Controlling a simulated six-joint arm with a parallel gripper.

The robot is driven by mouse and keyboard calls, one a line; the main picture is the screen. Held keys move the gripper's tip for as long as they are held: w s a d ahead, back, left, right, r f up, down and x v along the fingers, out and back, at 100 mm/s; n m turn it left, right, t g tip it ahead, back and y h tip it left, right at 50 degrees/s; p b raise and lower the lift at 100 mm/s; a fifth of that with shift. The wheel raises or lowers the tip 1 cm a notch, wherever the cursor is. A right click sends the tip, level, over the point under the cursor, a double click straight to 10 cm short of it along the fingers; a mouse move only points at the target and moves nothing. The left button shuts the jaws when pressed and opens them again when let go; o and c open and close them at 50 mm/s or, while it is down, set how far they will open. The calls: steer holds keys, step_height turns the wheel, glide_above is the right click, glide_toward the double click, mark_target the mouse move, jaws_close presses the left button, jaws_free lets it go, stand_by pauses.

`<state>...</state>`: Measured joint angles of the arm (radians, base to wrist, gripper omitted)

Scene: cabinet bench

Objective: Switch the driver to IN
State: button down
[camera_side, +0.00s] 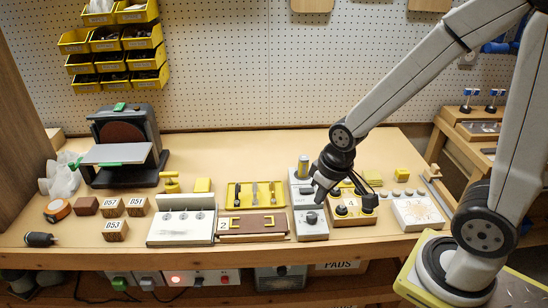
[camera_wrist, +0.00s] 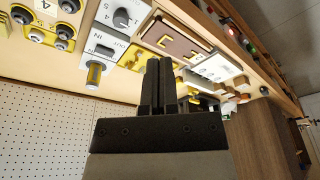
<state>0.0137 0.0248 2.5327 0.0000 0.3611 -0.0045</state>
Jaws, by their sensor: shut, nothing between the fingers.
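The driver is a white box (camera_side: 309,228) near the front middle of the bench, with a grey knob (camera_side: 311,217) on its front part. The wrist view shows the box (camera_wrist: 118,40) with the same knob (camera_wrist: 122,17), IN and OUT lettering and a small dark switch (camera_wrist: 104,50) beside it. I cannot tell which way the switch is set. A brass-coloured cylinder (camera_wrist: 94,74) stands at the box's far end. My gripper (camera_wrist: 158,62) is shut and empty, beside the box in the wrist view.
A yellow-topped box marked 4 (camera_side: 352,211) stands close on the right. A brown panel marked 2 (camera_side: 252,224) and a yellow tool tray (camera_side: 256,194) are close on the left. A white box with several toggles (camera_side: 182,228) stands farther left. Bare bench shows behind them.

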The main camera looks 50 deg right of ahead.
steer(key=shift+s+a, duration=0.2)
steer(key=shift+s, duration=0.2)
steer(key=shift+w, duration=0.15)
steer(key=m+g, duration=0.3)
steer(key=m, duration=2.4)
glide_above(303, 191)
steer(key=shift+d+f, duration=0.15)
steer(key=shift+f, duration=7.05)
